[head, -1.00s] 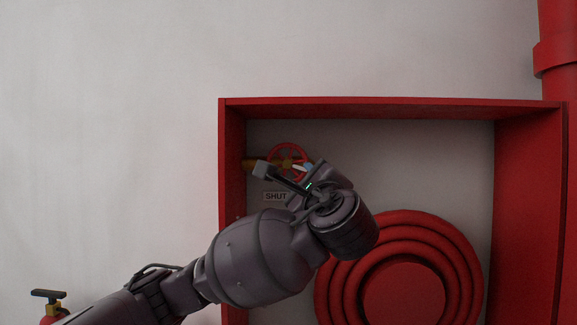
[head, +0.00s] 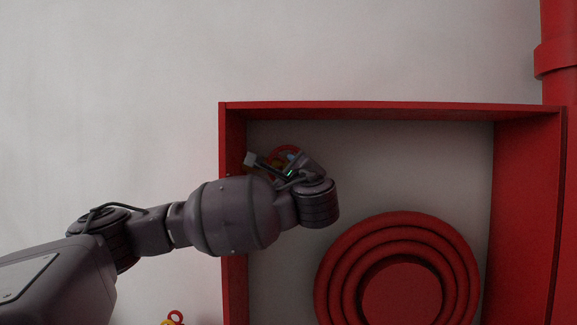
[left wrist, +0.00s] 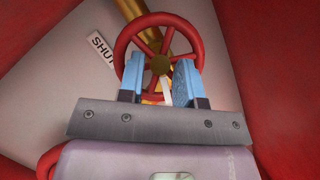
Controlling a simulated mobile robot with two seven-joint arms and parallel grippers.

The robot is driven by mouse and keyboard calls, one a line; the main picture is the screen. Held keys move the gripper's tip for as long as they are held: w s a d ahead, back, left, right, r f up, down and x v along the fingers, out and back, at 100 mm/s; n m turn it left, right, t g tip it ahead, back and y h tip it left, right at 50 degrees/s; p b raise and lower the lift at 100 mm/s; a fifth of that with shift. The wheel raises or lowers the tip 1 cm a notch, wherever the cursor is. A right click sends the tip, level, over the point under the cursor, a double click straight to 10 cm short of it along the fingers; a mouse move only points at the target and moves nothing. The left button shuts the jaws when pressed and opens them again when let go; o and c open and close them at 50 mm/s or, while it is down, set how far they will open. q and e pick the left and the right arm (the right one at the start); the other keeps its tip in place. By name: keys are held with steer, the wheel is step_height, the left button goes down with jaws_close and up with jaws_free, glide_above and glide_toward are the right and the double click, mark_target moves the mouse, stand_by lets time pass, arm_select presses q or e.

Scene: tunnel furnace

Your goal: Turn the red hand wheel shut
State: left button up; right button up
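The red hand wheel (head: 284,149) sits on a brass valve at the upper left inside the red cabinet; my left arm hides much of it in the head view. In the left wrist view the wheel (left wrist: 121,55) shows its rim, spokes and brass hub. My left gripper (left wrist: 158,82) has two blue fingertips standing apart in front of the wheel's lower half, one on each side below the hub. I cannot tell whether they touch it. A pale strip shows between them. A "SHUT" sign (left wrist: 102,48) is left of the wheel. My right gripper is out of view.
The red cabinet frame (head: 390,108) surrounds the valve, with its left wall close to the wheel. A coiled red hose (head: 440,235) fills the lower right of the cabinet. A red pipe (head: 557,60) runs down the right. A small red and yellow thing (head: 175,316) shows at the bottom.

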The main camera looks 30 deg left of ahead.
arm_select(q)
steer(key=shift+w+a+r, duration=0.1)
steer(key=shift+w+a, duration=0.05)
steer(key=shift+a, duration=0.1)
jaws_close()
steer(key=m+t+h+p, duration=0.1)
steer(key=m+t+h, duration=0.1)
steer(key=m, duration=0.4)
steer(key=m+t+h+p, duration=0.2)
steer(key=m, duration=0.5)
steer(key=m+t+h+p, duration=0.1)
steer(key=m+t+h, duration=0.1)
steer(key=m, duration=0.5)
steer(key=shift+a+t+h+p, duration=0.2)
steer(key=shift+t+h+p, duration=0.1)
steer(key=shift+t+h, duration=0.15)
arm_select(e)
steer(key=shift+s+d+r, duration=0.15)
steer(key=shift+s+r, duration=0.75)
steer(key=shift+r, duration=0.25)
arm_select(q)
steer(key=shift+m+h, duration=0.25)
steer(key=shift+m, duration=0.15)
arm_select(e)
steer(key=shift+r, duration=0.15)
arm_select(q)
jaws_free()
steer(key=shift+s, duration=0.2)
